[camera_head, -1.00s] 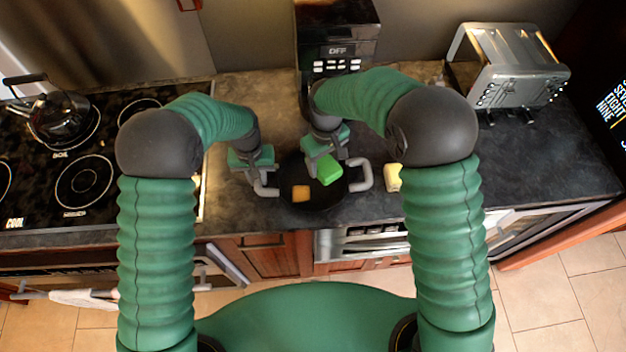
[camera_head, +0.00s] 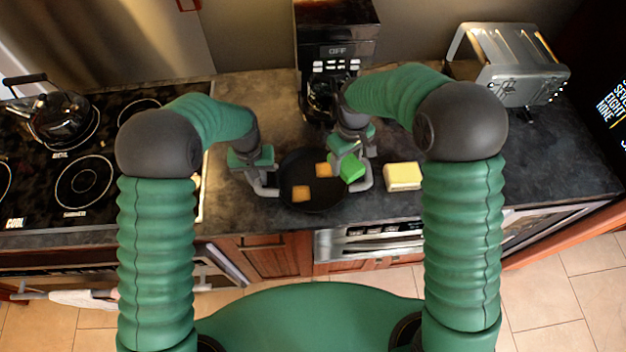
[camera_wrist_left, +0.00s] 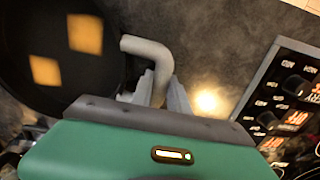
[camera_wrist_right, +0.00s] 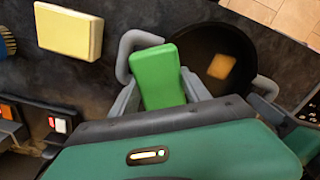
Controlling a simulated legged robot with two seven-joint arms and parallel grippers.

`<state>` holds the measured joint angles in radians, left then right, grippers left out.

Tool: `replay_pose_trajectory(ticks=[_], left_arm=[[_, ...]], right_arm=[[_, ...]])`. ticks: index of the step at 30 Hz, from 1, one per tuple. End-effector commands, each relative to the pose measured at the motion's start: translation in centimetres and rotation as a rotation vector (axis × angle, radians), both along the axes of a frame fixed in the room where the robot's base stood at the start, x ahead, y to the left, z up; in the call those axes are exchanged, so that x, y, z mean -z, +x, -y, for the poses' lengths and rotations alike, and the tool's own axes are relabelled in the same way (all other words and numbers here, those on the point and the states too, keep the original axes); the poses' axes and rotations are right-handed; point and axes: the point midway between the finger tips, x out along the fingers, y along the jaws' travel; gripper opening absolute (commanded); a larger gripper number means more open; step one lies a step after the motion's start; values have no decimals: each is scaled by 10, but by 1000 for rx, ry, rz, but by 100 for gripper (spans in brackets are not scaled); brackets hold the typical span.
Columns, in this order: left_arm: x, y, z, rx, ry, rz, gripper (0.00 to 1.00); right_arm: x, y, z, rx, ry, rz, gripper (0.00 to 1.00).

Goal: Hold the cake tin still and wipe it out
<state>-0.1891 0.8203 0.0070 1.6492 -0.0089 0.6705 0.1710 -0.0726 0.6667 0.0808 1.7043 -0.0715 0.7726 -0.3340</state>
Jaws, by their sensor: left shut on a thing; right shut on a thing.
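The cake tin (camera_head: 313,202) is a dark round pan with a grey handle on each side. Two orange patches (camera_head: 301,193) (camera_head: 323,170) lie on its inside and also show in the left wrist view (camera_wrist_left: 86,33). My left gripper (camera_head: 264,184) is shut on the tin's left handle (camera_wrist_left: 148,48). My right gripper (camera_head: 345,160) is shut on a green sponge (camera_head: 352,169) at the tin's right side, by the right handle. In the right wrist view the sponge (camera_wrist_right: 158,76) covers part of that handle; whether it touches the tin I cannot tell.
A pale yellow block (camera_head: 403,177) lies on the dark counter right of the tin. A coffee machine (camera_head: 336,50) stands behind and a toaster (camera_head: 512,75) at the back right. The stove (camera_head: 85,180) with a kettle (camera_head: 60,115) is left.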

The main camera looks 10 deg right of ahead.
Motion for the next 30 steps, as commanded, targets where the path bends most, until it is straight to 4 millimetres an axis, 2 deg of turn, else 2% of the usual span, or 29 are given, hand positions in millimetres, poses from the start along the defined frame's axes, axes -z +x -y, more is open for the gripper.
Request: replay_pose_trajectory(ticks=[24,30], left_arm=[[1,-1,0,0,0,-3,0],[1,-1,0,0,0,-3,0]], right_arm=[[0,-19,-93,-3,0,0,0],[3,-21,-98,0,0,-1,0]])
